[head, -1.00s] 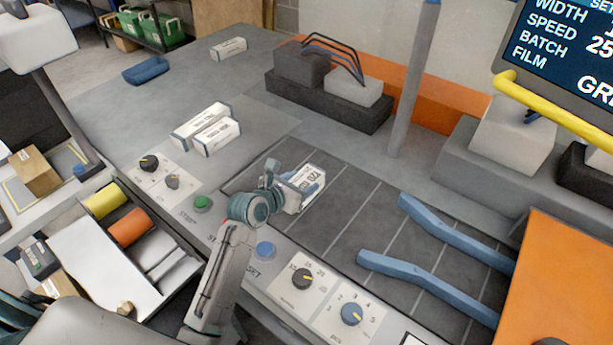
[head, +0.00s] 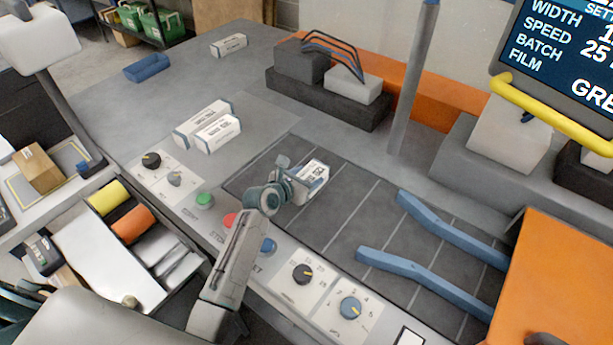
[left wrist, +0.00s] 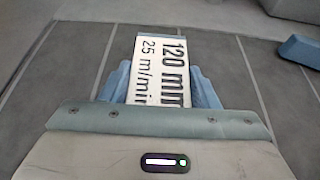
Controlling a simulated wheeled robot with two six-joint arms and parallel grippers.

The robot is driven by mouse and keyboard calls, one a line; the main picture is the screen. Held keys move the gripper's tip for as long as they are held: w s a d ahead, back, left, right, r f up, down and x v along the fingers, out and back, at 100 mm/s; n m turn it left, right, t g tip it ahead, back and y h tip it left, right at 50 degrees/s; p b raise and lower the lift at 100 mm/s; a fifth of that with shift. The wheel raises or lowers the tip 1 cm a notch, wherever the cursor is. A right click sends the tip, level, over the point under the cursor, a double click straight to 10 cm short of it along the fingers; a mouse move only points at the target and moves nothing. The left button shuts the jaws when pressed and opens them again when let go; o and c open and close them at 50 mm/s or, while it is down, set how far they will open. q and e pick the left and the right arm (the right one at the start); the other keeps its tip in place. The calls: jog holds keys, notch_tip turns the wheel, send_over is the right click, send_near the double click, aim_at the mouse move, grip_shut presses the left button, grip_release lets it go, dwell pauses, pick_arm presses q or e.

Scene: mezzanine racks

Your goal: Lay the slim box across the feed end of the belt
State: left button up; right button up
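A slim white box (head: 315,174) with black print is over the left end of the dark belt (head: 345,215), its length running roughly along the belt's cross lines. In the left wrist view the box (left wrist: 160,75) reads "120 mm" and "25 m/min". My left gripper (head: 303,183) is at the box's near end. Its pale blue fingers lie against both sides in the wrist view, and it looks shut on the box. I cannot tell whether the box touches the belt. My right gripper is not in view.
Two blue guide rails (head: 425,270) stand farther right on the belt. Two white boxes (head: 208,126) lie on the grey table to the left. A panel with knobs and a green button (head: 205,200) runs along the near edge. A grey post (head: 408,90) stands behind the belt.

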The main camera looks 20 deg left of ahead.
pick_arm(q)
jog(key=o, duration=0.4)
jog(key=shift+r, duration=0.1)
jog(key=b+v, duration=0.1)
jog(key=v, duration=1)
jog(key=shift+s+a+r, duration=0.15)
jog(key=shift+s+r, duration=0.1)
jog(key=shift+s, duration=0.25)
